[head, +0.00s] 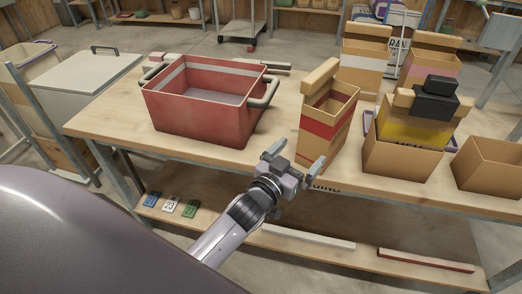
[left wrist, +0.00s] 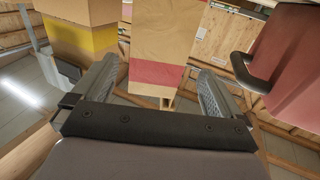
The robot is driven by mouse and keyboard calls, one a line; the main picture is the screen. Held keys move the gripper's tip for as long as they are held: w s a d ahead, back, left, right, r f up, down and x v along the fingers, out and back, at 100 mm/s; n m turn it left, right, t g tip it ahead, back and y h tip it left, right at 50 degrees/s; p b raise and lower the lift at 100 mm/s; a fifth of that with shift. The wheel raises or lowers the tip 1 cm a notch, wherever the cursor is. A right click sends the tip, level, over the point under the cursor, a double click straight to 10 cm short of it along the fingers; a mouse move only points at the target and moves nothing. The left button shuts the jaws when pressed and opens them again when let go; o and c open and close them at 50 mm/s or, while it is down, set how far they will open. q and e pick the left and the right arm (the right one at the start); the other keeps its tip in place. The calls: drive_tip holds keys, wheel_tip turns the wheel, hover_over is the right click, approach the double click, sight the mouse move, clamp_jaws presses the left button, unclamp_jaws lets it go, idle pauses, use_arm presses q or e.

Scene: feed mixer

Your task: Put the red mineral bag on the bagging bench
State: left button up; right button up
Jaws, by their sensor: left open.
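The red mineral bag appears to be the tan bag with a red band (head: 325,130), standing upright at the front edge of the wooden bench (head: 110,118). My left gripper (head: 296,162) is open and empty, low in front of the bag's near side. In the left wrist view the red-banded bag (left wrist: 157,70) shows between and beyond the two open fingers (left wrist: 158,82); I cannot tell whether they touch it. The bench's front edge carries lettering, partly hidden by the gripper. My right gripper is not in view.
A red tub (head: 205,108) with handles stands left of the bag. To the right are a yellow-banded bag (head: 408,130) with a dark blocky object (head: 436,98) on top, and an open tan box (head: 490,165). More bags stand behind. Small coloured cards (head: 171,205) lie on the lower shelf.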

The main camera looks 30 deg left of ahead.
use_arm(q)
drive_tip(key=s+a+f+g, duration=0.1)
drive_tip(key=s+f+g, duration=0.2)
drive_tip(key=s+f, duration=0.6)
drive_tip(key=s+a+f+m+g, duration=0.1)
drive_tip(key=s+f+g, duration=0.3)
drive_tip(key=s+f, duration=0.5)
drive_tip(key=s+a, duration=0.1)
drive_tip(key=s, duration=0.4)
